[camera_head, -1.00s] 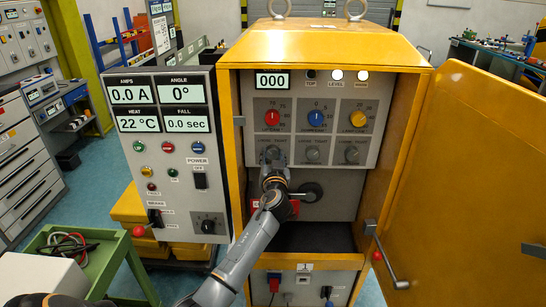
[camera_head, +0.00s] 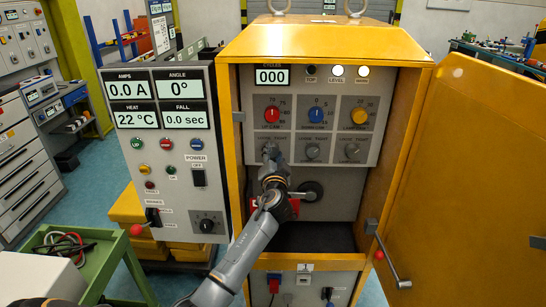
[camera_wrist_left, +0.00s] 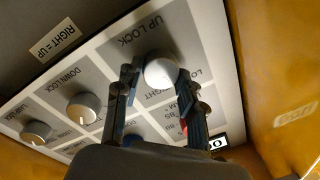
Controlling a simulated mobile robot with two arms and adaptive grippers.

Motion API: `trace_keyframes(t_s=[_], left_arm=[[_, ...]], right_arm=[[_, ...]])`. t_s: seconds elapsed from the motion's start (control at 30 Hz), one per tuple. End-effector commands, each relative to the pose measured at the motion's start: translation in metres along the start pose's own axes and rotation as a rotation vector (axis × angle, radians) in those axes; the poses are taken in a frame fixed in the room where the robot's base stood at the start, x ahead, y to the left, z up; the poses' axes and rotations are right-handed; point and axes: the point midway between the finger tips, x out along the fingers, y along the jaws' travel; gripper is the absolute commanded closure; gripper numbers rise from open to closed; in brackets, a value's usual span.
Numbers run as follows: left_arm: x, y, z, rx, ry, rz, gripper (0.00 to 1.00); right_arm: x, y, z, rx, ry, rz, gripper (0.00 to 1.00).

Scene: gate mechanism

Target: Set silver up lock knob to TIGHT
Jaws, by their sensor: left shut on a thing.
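The silver up lock knob (camera_wrist_left: 161,70) sits under the UP LOCK label in the left wrist view, upside down there. In the head view it is the left knob of the lower row and is mostly hidden by my gripper. My left gripper (camera_wrist_left: 158,79) is shut on it, one finger on each side. My left gripper also shows in the head view (camera_head: 270,161), reaching up to the panel. The knob's pointer is not clear, so I cannot tell its setting. My right gripper is not in view.
The down lock knob (camera_head: 312,152) and another silver knob (camera_head: 352,151) are to the right. Red (camera_head: 272,114), blue (camera_head: 316,115) and yellow (camera_head: 359,116) knobs sit above. The yellow cabinet door (camera_head: 468,180) stands open at the right. A display box (camera_head: 167,150) flanks the left.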

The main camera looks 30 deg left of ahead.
Motion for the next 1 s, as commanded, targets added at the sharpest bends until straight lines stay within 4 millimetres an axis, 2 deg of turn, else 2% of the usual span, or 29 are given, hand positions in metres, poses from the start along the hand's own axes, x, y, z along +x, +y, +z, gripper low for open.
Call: trace_keyframes(t_s=[0.6,1.0], left_arm=[[0.000,0.001,0.001,0.587,0.038,-0.006,0.92],[0.000,0.002,0.002,0.880,0.057,-0.009,0.92]], right_arm=[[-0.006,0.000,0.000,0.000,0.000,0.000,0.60],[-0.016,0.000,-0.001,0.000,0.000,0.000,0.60]])
